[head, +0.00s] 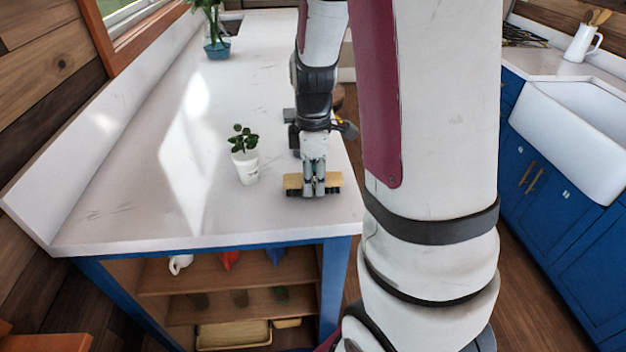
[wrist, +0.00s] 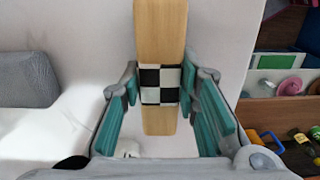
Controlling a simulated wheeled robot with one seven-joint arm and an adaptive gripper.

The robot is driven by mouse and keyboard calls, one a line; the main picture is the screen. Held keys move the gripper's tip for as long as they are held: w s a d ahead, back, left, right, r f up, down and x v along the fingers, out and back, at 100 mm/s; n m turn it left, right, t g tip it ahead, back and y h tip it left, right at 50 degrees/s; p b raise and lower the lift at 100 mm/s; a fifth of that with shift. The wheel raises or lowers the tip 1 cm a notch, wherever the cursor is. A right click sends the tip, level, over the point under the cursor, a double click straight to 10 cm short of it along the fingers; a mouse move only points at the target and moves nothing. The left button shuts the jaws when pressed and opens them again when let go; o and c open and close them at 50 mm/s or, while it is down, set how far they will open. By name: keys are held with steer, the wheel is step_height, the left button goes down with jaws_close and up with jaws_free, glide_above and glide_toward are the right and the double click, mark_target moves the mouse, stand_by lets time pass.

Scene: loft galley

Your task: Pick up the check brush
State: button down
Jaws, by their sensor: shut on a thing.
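The check brush (head: 293,181) has a pale wooden body and dark bristles below. It is on or just above the white counter near its front right edge; I cannot tell whether it touches. In the wrist view the brush (wrist: 160,35) runs lengthwise between the fingers, with a black-and-white checked band at its middle. My gripper (head: 314,190) points down over the middle of the brush. In the wrist view my gripper (wrist: 160,95) has its teal finger pads on either side of the checked band, shut on the brush.
A white cup with a small green plant (head: 246,165) stands left of the brush. A blue vase (head: 216,48) stands at the far end of the white counter (head: 120,190). Shelves with small items (head: 230,296) lie under the counter. A white sink (head: 580,125) is at right.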

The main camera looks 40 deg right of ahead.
steer(key=shift+r, duration=0.4)
step_height(320, 180, up, 2)
steer(key=shift+w+r, duration=0.1)
steer(key=s+a+r+p, duration=0.1)
steer(key=s+p, duration=0.3)
steer(key=s, duration=1.2)
steer(key=shift+a+r+p, duration=0.35)
steer(key=shift+a+r, duration=0.05)
steer(key=shift+a, duration=0.05)
steer(key=c, duration=1.8)
jaws_free()
steer(key=c, duration=0.4)
steer(key=shift+s, duration=0.1)
steer(key=shift+c, duration=0.2)
